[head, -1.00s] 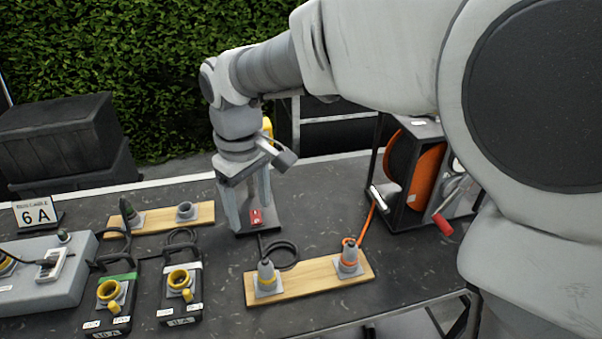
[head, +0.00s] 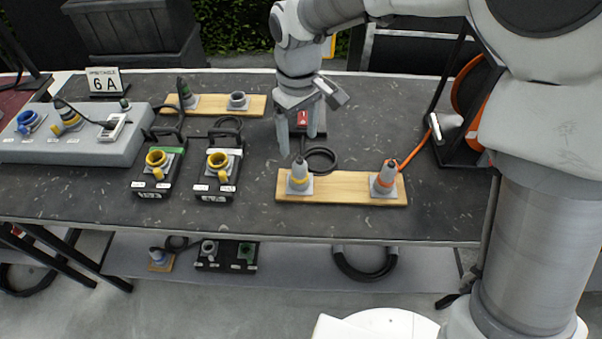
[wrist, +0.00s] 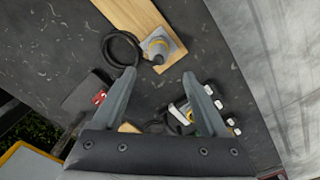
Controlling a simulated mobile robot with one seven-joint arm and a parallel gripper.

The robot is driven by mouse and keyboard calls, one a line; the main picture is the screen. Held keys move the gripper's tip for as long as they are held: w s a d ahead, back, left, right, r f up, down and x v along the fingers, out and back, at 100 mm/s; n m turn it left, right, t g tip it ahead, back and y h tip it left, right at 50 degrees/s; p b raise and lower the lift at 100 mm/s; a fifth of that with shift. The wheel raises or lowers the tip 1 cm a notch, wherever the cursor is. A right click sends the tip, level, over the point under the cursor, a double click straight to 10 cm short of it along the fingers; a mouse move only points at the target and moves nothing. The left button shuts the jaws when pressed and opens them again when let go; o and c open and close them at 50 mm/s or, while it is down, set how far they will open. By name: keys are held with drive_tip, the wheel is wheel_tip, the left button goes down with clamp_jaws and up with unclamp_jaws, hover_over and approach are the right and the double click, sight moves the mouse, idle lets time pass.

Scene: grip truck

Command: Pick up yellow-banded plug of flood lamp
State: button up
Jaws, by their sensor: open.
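The yellow-banded plug (head: 299,181) is a grey cone with a yellow band. It stands upright in a square grey holder at the left end of a wooden board (head: 342,188). A black cable leaves its top and loops behind it. In the wrist view the plug (wrist: 157,46) shows beyond the fingertips. My gripper (head: 298,146) is open and empty, behind the plug and apart from it. The gripper (wrist: 161,74) shows both fingers spread in the wrist view. A dark box with a red switch (head: 302,118) lies behind the fingers.
An orange-banded plug (head: 385,180) stands at the board's right end, its orange cable running to a reel (head: 466,105). Two black boxes with yellow sockets (head: 158,170) (head: 217,172) stand left. A grey distribution box (head: 80,145) and a "6 A" sign (head: 104,82) are farther left.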

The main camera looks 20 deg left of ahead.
sight(299, 159)
wheel_tip(299, 159, down, 10)
drive_tip(key=shift+w+r+b, duration=0.1)
drive_tip(key=shift+b, duration=0.2)
clamp_jaws()
idle(0.5)
